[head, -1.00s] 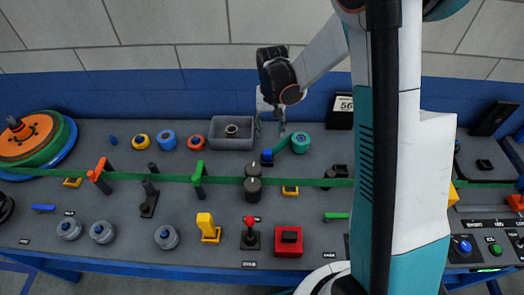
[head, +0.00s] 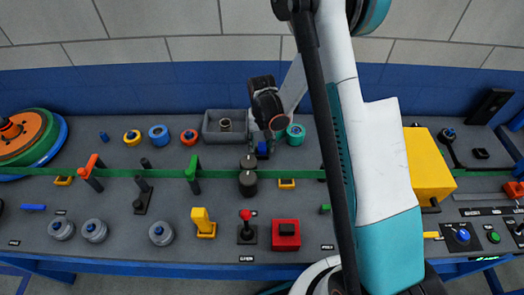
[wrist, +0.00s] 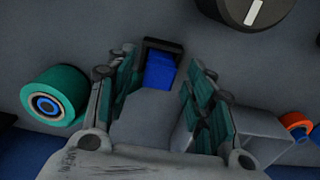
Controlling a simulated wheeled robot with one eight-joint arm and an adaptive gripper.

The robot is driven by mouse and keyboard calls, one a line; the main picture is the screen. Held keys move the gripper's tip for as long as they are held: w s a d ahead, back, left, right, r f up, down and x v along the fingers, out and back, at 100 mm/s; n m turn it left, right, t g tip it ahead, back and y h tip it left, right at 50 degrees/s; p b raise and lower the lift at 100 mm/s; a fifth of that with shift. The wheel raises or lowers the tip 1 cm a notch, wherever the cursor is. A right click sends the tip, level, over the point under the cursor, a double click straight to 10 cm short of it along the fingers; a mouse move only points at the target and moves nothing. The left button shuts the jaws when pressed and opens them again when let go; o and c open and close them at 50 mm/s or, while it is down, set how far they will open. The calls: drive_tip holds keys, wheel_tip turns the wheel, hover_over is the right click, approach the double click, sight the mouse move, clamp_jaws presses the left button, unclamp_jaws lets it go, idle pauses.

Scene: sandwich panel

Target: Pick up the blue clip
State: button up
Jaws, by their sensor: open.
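My gripper (head: 268,137) is open above the clip, with one finger on each side. In the wrist view my gripper (wrist: 158,82) shows a gap around the clip, and I see no clear contact. The gripper partly hides the clip in the head view.
A teal tape roll (head: 295,135) stands close right of the gripper; a grey bin (head: 211,131) is to its left. Two dark knobs (head: 247,183) and a green strip (head: 120,174) lie in front. A yellow box (head: 427,165) is farther right.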

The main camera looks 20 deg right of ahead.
sight(262, 144)
drive_tip(key=shift+f, duration=0.65)
drive_tip(key=shift+c, duration=0.5)
clamp_jaws()
drive_tip(key=shift+r, duration=0.15)
wheel_tip(262, 144, up, 20)
drive_tip(key=p, duration=0.3)
